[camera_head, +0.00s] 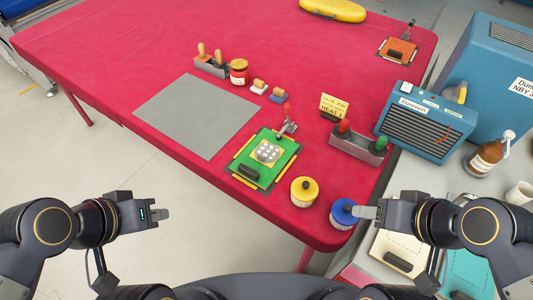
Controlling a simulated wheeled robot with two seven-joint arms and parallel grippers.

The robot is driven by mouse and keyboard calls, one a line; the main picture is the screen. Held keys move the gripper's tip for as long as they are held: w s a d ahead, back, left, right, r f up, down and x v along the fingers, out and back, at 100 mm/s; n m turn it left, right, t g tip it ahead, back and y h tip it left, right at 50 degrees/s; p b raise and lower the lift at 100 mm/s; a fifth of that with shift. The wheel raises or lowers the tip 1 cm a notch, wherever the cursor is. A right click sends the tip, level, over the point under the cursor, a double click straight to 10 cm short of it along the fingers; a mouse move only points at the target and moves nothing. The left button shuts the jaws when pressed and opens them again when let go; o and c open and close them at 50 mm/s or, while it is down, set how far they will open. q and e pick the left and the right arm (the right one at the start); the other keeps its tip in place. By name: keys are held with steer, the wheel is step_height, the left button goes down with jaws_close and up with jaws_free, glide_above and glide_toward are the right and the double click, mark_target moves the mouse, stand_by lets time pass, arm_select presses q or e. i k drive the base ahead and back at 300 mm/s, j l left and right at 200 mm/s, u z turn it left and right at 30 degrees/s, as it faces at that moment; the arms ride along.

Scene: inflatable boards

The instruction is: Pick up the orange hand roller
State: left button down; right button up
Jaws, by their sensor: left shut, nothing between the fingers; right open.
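A grey holder (356,148) stands near the right edge of the red table. An orange-red handle (344,126) sticks up from its left end, and a green handle (381,143) from its right end. The orange-red one looks like the hand roller; its lower part is hidden in the holder. My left gripper (164,214) is shut and empty, off the table's front edge at the left. My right gripper (358,212) is open and empty, in front of the holder and overlapping the blue-lidded tin in view. It is apart from the handles.
A blue-lidded tin (343,219) and a yellow-lidded tin (304,190) stand at the table's front corner. A green clamp board (252,172) lies left of them. A yellow sign (333,105) stands behind the holder, and a blue heater (425,120) to its right.

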mark_target(203, 58)
steer(key=z, duration=0.55)
steer(key=j+z, duration=1.05)
steer(key=k+j+z, duration=0.1)
steer(key=j, duration=0.3)
steer(key=k+j+z, duration=0.1)
steer(key=j, duration=0.35)
steer(key=k+j+z, duration=0.1)
steer(key=j, duration=0.3)
steer(key=k+j+z, duration=0.1)
steer(key=j, duration=0.25)
steer(key=k+j+z, duration=0.1)
steer(key=j, duration=0.3)
steer(key=k+j+z, duration=0.1)
steer(key=k+j, duration=0.2)
steer(key=j, duration=0.7)
steer(key=i, duration=0.25)
